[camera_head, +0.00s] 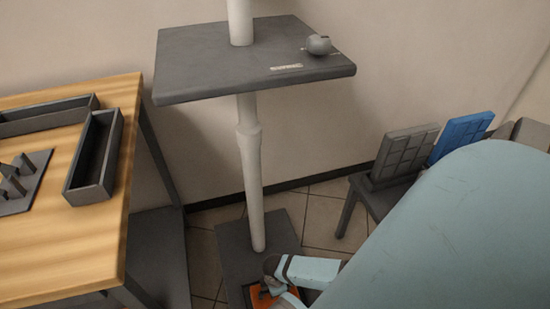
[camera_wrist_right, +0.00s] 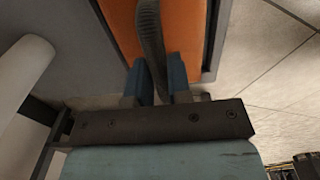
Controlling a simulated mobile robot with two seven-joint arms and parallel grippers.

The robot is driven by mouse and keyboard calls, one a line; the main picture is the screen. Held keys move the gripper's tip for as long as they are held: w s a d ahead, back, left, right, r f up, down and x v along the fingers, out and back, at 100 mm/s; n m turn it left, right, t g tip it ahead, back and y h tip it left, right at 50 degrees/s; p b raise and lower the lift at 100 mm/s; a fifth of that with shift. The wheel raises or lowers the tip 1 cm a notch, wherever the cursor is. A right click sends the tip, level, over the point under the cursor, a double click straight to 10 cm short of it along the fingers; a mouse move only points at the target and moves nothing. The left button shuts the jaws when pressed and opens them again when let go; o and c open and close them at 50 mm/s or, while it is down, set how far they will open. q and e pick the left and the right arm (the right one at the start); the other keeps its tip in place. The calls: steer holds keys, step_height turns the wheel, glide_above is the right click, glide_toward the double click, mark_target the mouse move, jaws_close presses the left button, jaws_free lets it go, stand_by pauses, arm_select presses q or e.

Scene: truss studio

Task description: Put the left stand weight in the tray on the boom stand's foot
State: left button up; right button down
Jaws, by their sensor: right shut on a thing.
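The boom stand's foot (camera_head: 232,250) is a dark grey plate on the floor under a white pole (camera_head: 250,180). Near its front edge is an orange stand weight (camera_head: 262,299) with a dark handle. The weight fills the top of the right wrist view (camera_wrist_right: 185,22), with dark grey edges along both sides. My right gripper (camera_head: 272,282) reaches down from the right and is shut on the dark handle (camera_wrist_right: 151,35). My left gripper is not in view.
A grey shelf (camera_head: 215,70) on the pole carries a small round grey object (camera_head: 318,45). A wooden table (camera_head: 65,250) with dark open trays (camera_head: 95,160) stands at left. Grey (camera_head: 405,152) and blue (camera_head: 460,135) panels stand at right. Tiled floor shows behind the foot.

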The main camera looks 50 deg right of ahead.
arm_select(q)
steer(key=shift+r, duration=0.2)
arm_select(e)
steer(key=shift+w+r, duration=0.1)
steer(key=shift+r, duration=0.05)
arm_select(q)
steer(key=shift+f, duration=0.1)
arm_select(e)
steer(key=c, duration=1.4)
jaws_free()
steer(key=shift+f, duration=0.2)
steer(key=shift+c, duration=0.2)
steer(key=o, duration=0.4)
